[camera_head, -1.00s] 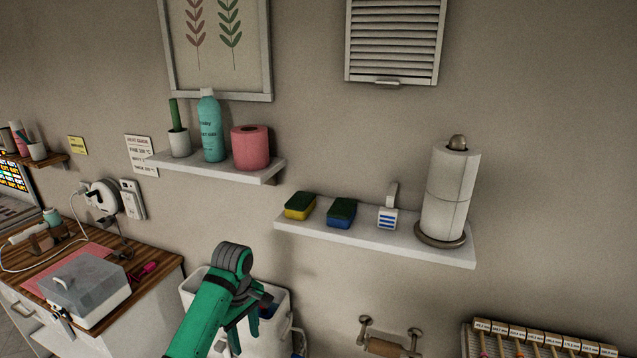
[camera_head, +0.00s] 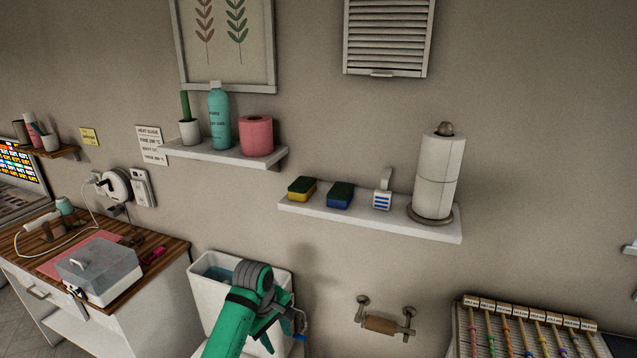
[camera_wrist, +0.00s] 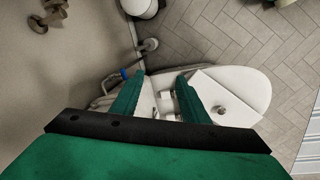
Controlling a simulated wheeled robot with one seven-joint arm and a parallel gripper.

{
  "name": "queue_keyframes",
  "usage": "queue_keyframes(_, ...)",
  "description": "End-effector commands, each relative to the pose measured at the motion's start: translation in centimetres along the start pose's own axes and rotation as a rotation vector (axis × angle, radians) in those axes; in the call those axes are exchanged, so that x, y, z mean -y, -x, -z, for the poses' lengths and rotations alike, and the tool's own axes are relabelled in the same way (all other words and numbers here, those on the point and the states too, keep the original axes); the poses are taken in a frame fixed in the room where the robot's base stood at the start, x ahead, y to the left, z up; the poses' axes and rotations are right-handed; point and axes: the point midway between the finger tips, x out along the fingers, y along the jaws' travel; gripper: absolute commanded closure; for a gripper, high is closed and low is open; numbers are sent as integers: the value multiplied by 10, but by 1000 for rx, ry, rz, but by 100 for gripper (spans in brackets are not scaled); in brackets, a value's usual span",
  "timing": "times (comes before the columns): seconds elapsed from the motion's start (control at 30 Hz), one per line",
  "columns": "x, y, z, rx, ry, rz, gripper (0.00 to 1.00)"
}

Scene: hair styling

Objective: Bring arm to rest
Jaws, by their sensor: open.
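Below the fingers in that view is a white fixture (camera_wrist: 245,90) with a rounded end, apart from the fingers as far as I can tell.
A wall shelf (camera_head: 370,220) with sponges and a paper roll is above right. A roll holder (camera_head: 380,325) and a rack of rods (camera_head: 520,335) are at right.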

Motion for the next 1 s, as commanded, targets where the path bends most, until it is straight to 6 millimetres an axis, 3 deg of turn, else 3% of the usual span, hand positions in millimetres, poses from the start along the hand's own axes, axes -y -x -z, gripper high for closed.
queue_keyframes(0.17, -32, -31, -35, 18, -60, -118, 59)
queue_keyframes(0.4, -86, -78, -105, 22, -148, -360, 59)
queue_keyframes(0.6, -114, -104, -161, -9, -183, -547, 59)
queue_keyframes(0.8, -121, -122, -209, -70, -189, -697, 59)
queue_keyframes(1.0, -108, -134, -250, -162, -178, -800, 59)
